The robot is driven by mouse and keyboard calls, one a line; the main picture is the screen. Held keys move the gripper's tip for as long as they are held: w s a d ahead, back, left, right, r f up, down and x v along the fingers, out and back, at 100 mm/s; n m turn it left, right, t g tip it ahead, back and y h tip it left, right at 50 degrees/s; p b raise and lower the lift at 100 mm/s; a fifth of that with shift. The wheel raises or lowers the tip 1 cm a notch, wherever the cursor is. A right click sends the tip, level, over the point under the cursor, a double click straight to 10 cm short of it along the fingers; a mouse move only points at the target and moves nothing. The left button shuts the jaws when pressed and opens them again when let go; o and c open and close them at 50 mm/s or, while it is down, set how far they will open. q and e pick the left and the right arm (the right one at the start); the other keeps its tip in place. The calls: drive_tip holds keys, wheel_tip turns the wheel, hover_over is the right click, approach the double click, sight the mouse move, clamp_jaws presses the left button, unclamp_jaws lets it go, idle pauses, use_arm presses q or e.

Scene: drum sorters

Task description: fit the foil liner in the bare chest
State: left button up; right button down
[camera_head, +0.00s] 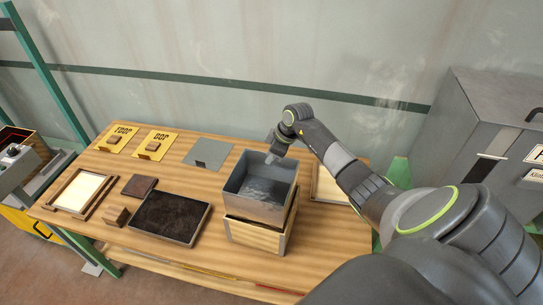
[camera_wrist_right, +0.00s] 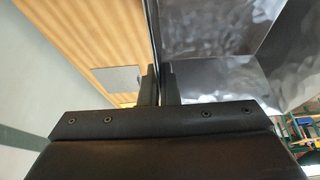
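The foil liner (camera_head: 262,210) is a shiny grey open box, upright over the wooden chest (camera_head: 255,236) on the table. Most of its height stands above the chest; I cannot tell whether its bottom is inside the chest or just above it. My right gripper (camera_head: 274,156) is at the liner's back rim. In the right wrist view my right gripper (camera_wrist_right: 159,84) has one finger on each side of the liner's thin wall (camera_wrist_right: 205,30), closed on it. The chest's inside is hidden by the liner. My left gripper is not in view.
A dark panel (camera_head: 170,217), small wooden blocks (camera_head: 116,215) and a cream framed tray (camera_head: 82,191) lie left of the chest. Yellow cards (camera_head: 155,143) and a grey plate (camera_head: 208,153) lie behind. Another framed tray (camera_head: 326,186) is close on the right. A grey cabinet (camera_head: 485,120) stands farther right.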

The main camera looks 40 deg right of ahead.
sight(269, 178)
drive_tip(key=shift+f+b, duration=2.85)
drive_tip(key=shift+f, duration=1.65)
drive_tip(key=c, duration=1.7)
unclamp_jaws()
drive_tip(key=shift+s+r, duration=0.1)
drive_tip(key=shift+o, duration=0.6)
drive_tip(key=b+v, duration=0.3)
drive_tip(key=v, duration=1.4)
drive_tip(key=shift+r+b, duration=0.15)
drive_tip(key=shift+b, duration=0.15)
